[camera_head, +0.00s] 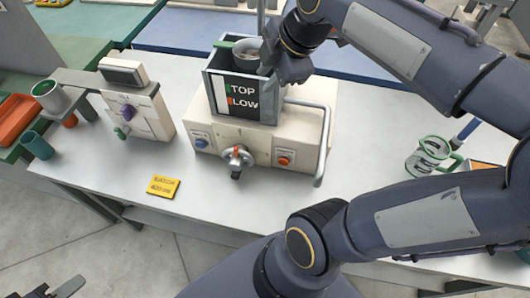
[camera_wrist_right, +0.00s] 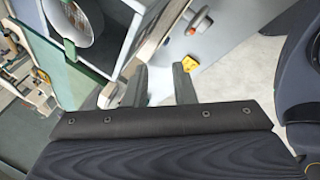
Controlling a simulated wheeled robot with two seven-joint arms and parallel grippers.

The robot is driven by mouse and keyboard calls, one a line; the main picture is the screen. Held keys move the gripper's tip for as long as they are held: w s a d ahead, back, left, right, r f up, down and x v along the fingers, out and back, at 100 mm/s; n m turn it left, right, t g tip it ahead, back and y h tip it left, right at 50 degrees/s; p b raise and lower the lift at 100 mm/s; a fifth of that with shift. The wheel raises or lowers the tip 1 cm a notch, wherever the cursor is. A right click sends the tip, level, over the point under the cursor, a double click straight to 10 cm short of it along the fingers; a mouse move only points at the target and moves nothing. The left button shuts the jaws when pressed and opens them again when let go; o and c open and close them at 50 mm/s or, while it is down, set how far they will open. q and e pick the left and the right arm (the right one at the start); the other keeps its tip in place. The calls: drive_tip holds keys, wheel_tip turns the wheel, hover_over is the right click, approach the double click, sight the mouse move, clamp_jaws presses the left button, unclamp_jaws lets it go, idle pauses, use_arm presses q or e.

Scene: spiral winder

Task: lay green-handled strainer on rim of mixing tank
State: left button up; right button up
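The mixing tank (camera_head: 214,95) is a grey open box with a STOP/SLOW label on its front, standing on a cream machine. The strainer (camera_head: 247,53) is a round grey bowl at the tank's top opening. Its green handle (camera_head: 222,44) lies across the tank's left rim. In the right wrist view the strainer (camera_wrist_right: 97,18) shows at top left, apart from the fingers. My right gripper (camera_head: 268,70) is at the tank's right rim; in the wrist view its fingers (camera_wrist_right: 160,88) are apart with nothing between them. My left gripper (camera_head: 68,288) is partly cut off at bottom left.
A clear jug with a green handle (camera_head: 432,156) stands at the right of the table. A white device (camera_head: 137,112), a cup (camera_head: 50,96) and a teal cup (camera_head: 37,145) are at left. A yellow sign (camera_head: 163,187) lies near the front edge. A curved rail (camera_head: 325,145) flanks the machine.

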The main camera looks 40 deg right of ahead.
drive_tip(key=s+a+f+m+y, duration=0.2)
drive_tip(key=s+a+f+m, duration=0.7)
drive_tip(key=m, duration=0.7)
drive_tip(key=shift+s+a+f+m, duration=0.15)
drive_tip(key=shift+s+f+m, duration=0.25)
drive_tip(key=shift+s+f, duration=0.3)
